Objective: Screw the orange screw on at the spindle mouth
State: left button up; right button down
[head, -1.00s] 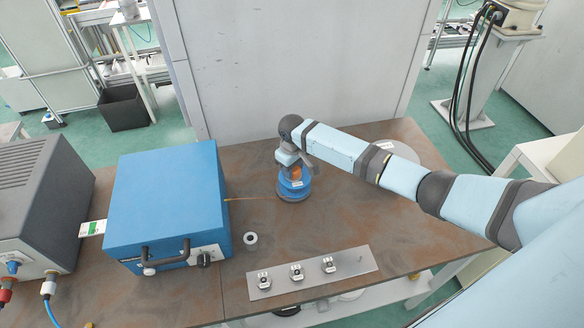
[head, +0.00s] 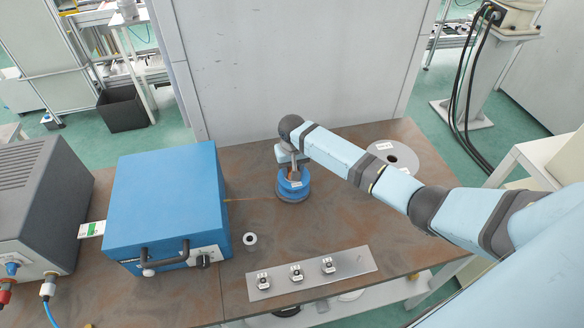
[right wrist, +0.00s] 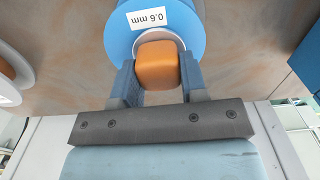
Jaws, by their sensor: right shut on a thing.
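The blue spindle (head: 293,190) stands upright on the brown table, right of the blue box. The right wrist view shows its blue body (right wrist: 190,22) with a white "0.6 mm" label and a pale round mouth. The orange screw (right wrist: 157,65) sits at that mouth, its blocky orange head between the fingers. My right gripper (right wrist: 157,78) is shut on the screw; in the head view the gripper (head: 293,165) is directly above the spindle and hides most of the screw. How deep the screw sits is hidden. My left gripper is not in view.
The blue box (head: 168,200) with a dark handle stands left of the spindle. A small white ring (head: 250,239) and a metal plate (head: 345,267) with several small fittings lie in front. A grey disc (head: 393,158) lies at right behind my arm. A pale panel (head: 290,60) stands behind.

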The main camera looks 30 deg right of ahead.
jog(key=shift+s+f+m, duration=0.15)
jog(key=shift+f+m, duration=0.05)
jog(key=shift+m, duration=0.4)
jog(key=c, duration=0.6)
grip_release()
jog(key=shift+c, duration=0.2)
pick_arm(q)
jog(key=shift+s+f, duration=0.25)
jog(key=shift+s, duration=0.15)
pick_arm(e)
jog(key=shift+o, duration=0.4)
jog(key=shift+r, duration=0.1)
notch_tip(320, 180, up, 3)
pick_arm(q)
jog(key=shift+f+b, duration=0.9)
pick_arm(e)
notch_tip(320, 180, up, 11)
